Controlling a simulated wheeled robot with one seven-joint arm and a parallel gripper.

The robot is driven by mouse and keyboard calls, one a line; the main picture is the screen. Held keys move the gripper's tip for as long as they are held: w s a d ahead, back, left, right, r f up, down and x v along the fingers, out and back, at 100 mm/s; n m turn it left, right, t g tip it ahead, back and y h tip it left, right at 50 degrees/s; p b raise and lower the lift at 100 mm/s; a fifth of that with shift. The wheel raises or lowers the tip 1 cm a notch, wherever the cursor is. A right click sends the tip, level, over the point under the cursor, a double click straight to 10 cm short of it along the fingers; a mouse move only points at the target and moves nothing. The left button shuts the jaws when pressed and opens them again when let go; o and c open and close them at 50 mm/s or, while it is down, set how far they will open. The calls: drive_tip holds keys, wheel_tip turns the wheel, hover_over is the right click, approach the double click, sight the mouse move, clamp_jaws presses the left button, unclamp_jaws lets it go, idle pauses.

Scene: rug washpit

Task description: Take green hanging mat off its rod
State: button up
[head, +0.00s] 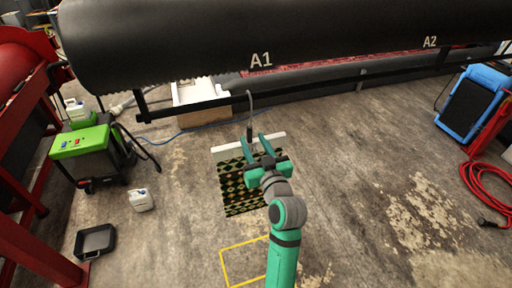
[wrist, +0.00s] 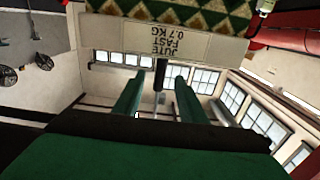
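The green hanging mat (head: 237,190), with a dark green and tan diamond pattern, hangs below a white bar (head: 225,148) in the head view. A thin grey hanger (head: 250,105) rises from the bar toward the black roller. In the wrist view the mat (wrist: 175,12) is at the top, with a white label strip (wrist: 165,42) reading upside down "JUTE FAST 0.7 KG". My gripper (head: 257,140) is open in front of the bar, hiding part of it and the mat. In the wrist view a dark upright grip (wrist: 160,74) shows between my gripper's parted fingers (wrist: 157,92); contact cannot be told.
A large black roller marked A1 (head: 200,45) spans the top. A green machine (head: 85,150), a white canister (head: 141,199) and a black tray (head: 95,241) are at left. A blue unit (head: 470,105) and red hose (head: 480,190) are at right. The concrete floor between is mostly clear.

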sight(250, 125)
drive_tip(key=shift+x, duration=2.2)
clamp_jaws()
drive_tip(key=shift+r, duration=0.15)
drive_tip(key=shift+r, duration=2.05)
drive_tip(key=shift+s, duration=0.1)
